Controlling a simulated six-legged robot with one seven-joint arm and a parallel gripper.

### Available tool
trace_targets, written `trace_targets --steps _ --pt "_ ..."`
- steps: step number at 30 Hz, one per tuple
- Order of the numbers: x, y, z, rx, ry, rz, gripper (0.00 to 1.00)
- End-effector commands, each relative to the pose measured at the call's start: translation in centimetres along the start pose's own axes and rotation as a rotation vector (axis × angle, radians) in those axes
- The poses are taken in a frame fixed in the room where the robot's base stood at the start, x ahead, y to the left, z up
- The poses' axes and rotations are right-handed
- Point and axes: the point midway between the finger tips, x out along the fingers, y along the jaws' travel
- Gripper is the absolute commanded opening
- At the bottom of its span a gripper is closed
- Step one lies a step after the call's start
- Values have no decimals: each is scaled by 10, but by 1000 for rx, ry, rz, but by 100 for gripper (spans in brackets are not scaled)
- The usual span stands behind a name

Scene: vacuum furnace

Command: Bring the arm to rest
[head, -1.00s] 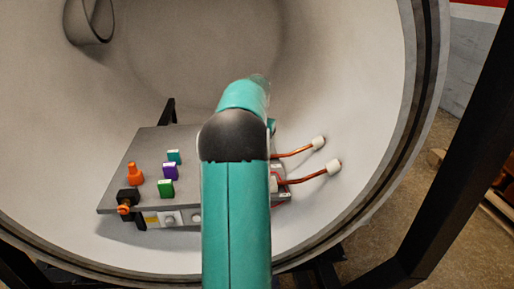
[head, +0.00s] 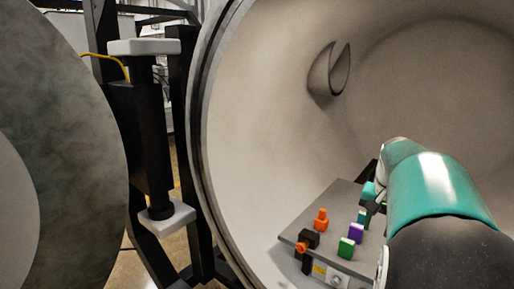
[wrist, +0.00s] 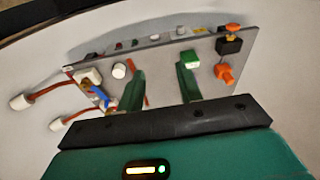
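My teal arm (head: 430,190) reaches from the lower right of the head view into the round furnace chamber, over a grey panel (head: 343,197). My gripper (wrist: 160,70) shows in the wrist view with its two green fingers apart and nothing held between them. It is above the panel; the height is hard to tell. In the head view the arm largely hides the gripper. A green block (wrist: 190,58) and an orange fitting (wrist: 224,73) lie beyond the right finger in the wrist view. A white knob (wrist: 119,70) is beside the left finger.
The panel bears a purple block (head: 356,233) and a black block with an orange knob (head: 308,238). Copper leads with white ends (wrist: 19,102) stick out at the wrist view's left. The chamber rim (head: 196,120), black hinge post (head: 150,130) and open round door (head: 75,130) stand left.

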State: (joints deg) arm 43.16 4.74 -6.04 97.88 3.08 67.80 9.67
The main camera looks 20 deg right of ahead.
Motion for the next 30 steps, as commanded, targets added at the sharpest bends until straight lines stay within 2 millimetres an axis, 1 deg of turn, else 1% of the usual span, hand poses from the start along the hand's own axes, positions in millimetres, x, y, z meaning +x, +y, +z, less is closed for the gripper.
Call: trace_targets --steps 1,2,3,5,6,8,9,11,12,14,15,17,18,20,21,24,27,30 --pt "-8 -23 21 -64 16 -16 36" --pt "-12 -34 32 -99 24 -24 36" --pt "-16 -47 48 -145 36 -35 36" --pt "-21 -66 72 -214 52 -52 36" --pt "-24 -77 89 -260 64 -63 36" --pt "-28 -92 114 -330 80 -80 36" --pt "-30 -100 132 -376 92 -91 36" --pt "-33 -111 158 -444 109 -109 36" --pt "-34 -117 175 -490 121 -121 36" --pt "-35 -125 202 -559 139 -139 36" --pt "-35 -128 219 -604 150 -152 36" --pt "-34 -133 244 -673 169 -171 36" --pt "-33 -134 262 -719 181 -184 36" --pt "-31 -135 286 -784 201 -204 36" --pt "-29 -134 301 -827 213 -216 36" --pt "-23 -132 332 -920 239 -243 36" --pt "-18 -129 351 -978 258 -262 36" --pt "-15 -127 360 -1005 267 -270 36"
